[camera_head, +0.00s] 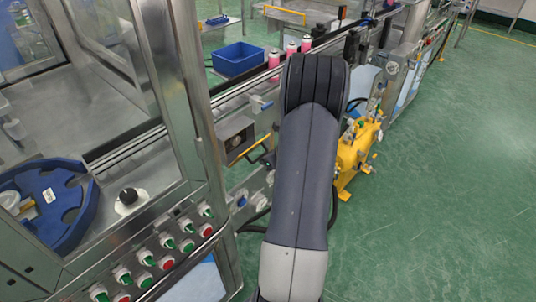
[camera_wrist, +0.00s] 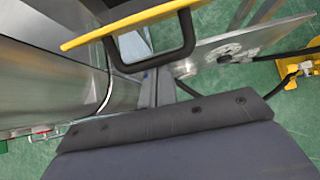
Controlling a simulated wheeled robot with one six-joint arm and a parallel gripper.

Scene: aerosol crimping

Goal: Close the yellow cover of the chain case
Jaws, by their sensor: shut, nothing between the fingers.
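The yellow cover (camera_wrist: 135,22) crosses the top of the wrist view, seen nearly edge-on as a long slanting strip. Its black loop handle (camera_wrist: 187,38) hangs from it towards my gripper. In the head view a thin yellow strip (camera_head: 248,152), apparently the same cover, shows beside the grey case (camera_head: 235,138) left of my arm. My gripper (camera_wrist: 165,124) is a dark grey block with bolts low in the wrist view. It is shut and empty, with a visible gap between it and the handle. In the head view my arm hides the gripper.
A conveyor with pink cans (camera_head: 274,58) runs behind my arm. A blue bin (camera_head: 238,58) stands beyond it. A yellow pump-like machine (camera_head: 358,150) stands right of my arm. A button panel (camera_head: 160,252) is at lower left. Green floor at right is clear.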

